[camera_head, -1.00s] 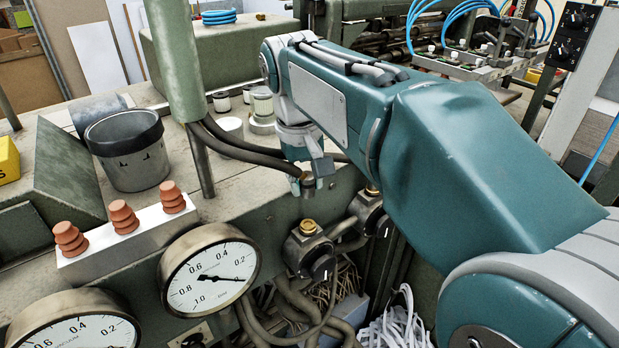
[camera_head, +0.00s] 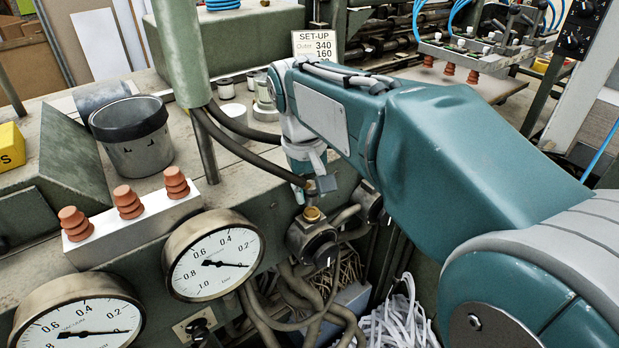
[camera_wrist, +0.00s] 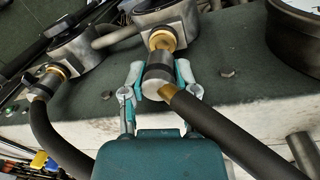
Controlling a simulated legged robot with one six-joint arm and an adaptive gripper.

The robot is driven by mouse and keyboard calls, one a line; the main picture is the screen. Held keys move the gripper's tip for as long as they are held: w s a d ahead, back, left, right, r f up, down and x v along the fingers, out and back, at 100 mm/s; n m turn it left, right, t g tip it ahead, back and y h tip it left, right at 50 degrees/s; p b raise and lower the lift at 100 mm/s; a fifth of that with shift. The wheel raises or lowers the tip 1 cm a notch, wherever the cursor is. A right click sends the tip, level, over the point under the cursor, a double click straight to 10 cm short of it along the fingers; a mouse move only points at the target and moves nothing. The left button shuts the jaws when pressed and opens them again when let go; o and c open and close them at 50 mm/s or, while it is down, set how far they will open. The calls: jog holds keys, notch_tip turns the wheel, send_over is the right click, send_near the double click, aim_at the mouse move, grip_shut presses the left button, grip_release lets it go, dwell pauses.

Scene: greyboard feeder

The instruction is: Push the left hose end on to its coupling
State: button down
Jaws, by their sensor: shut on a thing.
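The left hose (camera_head: 240,128) runs from the green column to my gripper (camera_head: 316,183). My gripper is shut on its dark-collared hose end (camera_wrist: 158,77), with one finger on each side. The left coupling (camera_head: 312,214) is a brass fitting on top of a dark round valve; it also shows in the wrist view (camera_wrist: 162,39). The hose end is lined up with the coupling and very close to it. A small gap seems to show in the head view; contact is uncertain. The right hose (camera_wrist: 55,137) meets another valve in the wrist view.
Two vacuum gauges (camera_head: 212,256) and a white block (camera_head: 133,222) with orange suction cups stand left of the valve. A grey pot (camera_head: 133,139) stands behind. Pipes and white strips (camera_head: 398,322) lie below. My arm hides part of the right valve (camera_head: 368,201).

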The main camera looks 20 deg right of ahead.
jog(key=shift+f, duration=0.55)
jog(key=shift+f, duration=0.5)
dwell(1.7)
jog(key=shift+c, duration=1.4)
grip_release()
jog(key=r, duration=0.8)
jog(key=a+r, duration=0.1)
jog(key=r, duration=0.2)
jog(key=shift+r, duration=0.4)
jog(key=shift+s, duration=0.1)
